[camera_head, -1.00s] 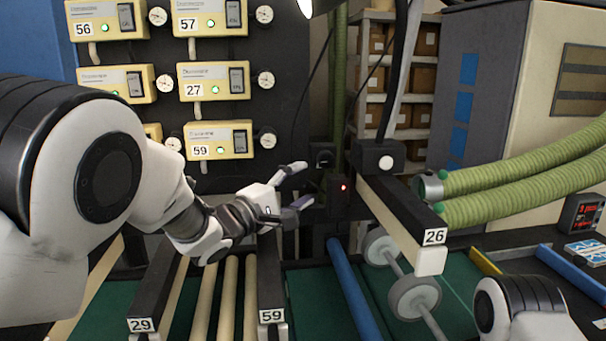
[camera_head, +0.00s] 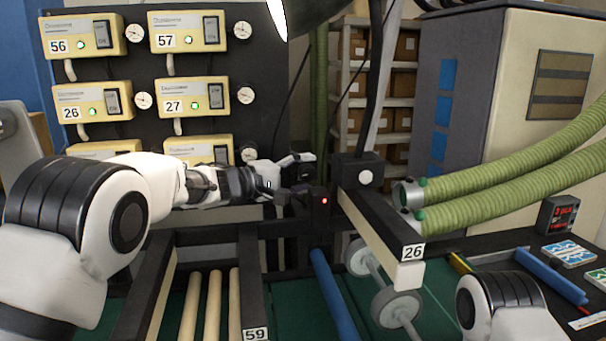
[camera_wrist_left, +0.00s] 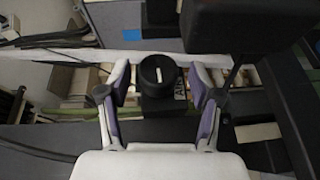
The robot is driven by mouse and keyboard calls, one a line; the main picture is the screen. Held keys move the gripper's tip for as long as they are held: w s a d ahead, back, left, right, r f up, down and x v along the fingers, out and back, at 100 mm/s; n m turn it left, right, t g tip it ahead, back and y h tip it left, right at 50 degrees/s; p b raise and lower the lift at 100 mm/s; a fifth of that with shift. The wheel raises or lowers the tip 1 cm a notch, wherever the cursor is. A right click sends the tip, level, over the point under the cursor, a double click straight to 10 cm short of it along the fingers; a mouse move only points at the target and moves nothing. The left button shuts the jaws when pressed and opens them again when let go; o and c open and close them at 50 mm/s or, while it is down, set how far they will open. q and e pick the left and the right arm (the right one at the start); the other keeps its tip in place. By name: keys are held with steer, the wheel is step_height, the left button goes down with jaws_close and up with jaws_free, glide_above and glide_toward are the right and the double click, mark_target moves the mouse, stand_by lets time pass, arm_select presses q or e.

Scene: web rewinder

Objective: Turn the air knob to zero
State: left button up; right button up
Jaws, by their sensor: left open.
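The air knob (camera_wrist_left: 158,72) is a round black knob with a white mark, in the left wrist view. A partly hidden label reading "AIR" (camera_wrist_left: 181,86) is beside it. My left gripper (camera_wrist_left: 159,80) is open, with one finger on each side of the knob. Gaps show between the fingers and the knob, and contact is not visible. In the head view my left gripper (camera_head: 302,174) reaches right, in front of the dark post, and the knob cannot be made out there. My right gripper is out of view.
A black box with a red light (camera_head: 318,200) is just below the left gripper. Yellow numbered control boxes (camera_head: 187,97) with gauges hang behind my left arm. The beam labelled 26 (camera_head: 385,235) and green hoses (camera_head: 500,190) are to the right.

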arm_select(q)
steer(key=shift+a, duration=0.3)
steer(key=shift+s+r, duration=0.1)
steer(key=shift+s, duration=0.1)
steer(key=c, duration=1.1)
steer(key=shift+f+n+t+h+b, duration=0.2)
steer(key=shift+n+t+h, duration=0.2)
steer(key=shift+h, duration=0.3)
steer(key=shift+f+n+t+h+b, duration=0.2)
steer(key=shift+n+t+h, duration=0.1)
steer(key=shift+t+h, duration=0.3)
steer(key=shift+c, duration=0.2)
steer(key=shift+r+t+h, duration=0.2)
steer(key=shift+t+h, duration=0.1)
steer(key=o, duration=0.9)
steer(key=shift+c, duration=0.2)
steer(key=shift+o, duration=1.4)
steer(key=shift+w+d, duration=0.1)
steer(key=shift+d, duration=0.25)
steer(key=v, duration=0.7)
steer(key=shift+a, duration=0.25)
